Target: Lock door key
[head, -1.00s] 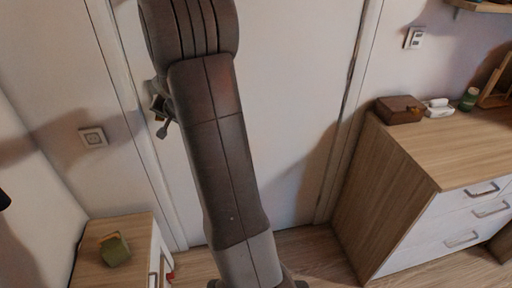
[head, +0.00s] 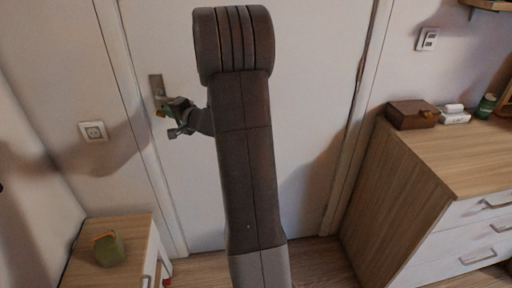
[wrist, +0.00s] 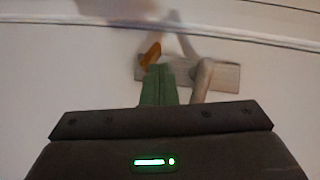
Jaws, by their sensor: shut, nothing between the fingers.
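The white door (head: 300,110) stands closed in front of me. Its metal lock plate (head: 157,88) is at the door's left side. My gripper (head: 172,110) is shut, just right of and below the visible part of the plate in the head view. In the wrist view the plate (wrist: 228,76) lies sideways, with a pale lever handle (wrist: 202,80) standing out from it. A green finger part of my gripper (wrist: 158,85) overlaps the plate's left part. A small orange piece (wrist: 151,54) shows at its tip; I cannot tell whether it is the key. The keyhole is hidden.
A low wooden cabinet with a green object (head: 109,248) stands at the lower left. A wooden dresser (head: 385,200) stands right of the door, with a brown box (head: 411,114) on it. A wall socket (head: 93,130) is left of the door frame.

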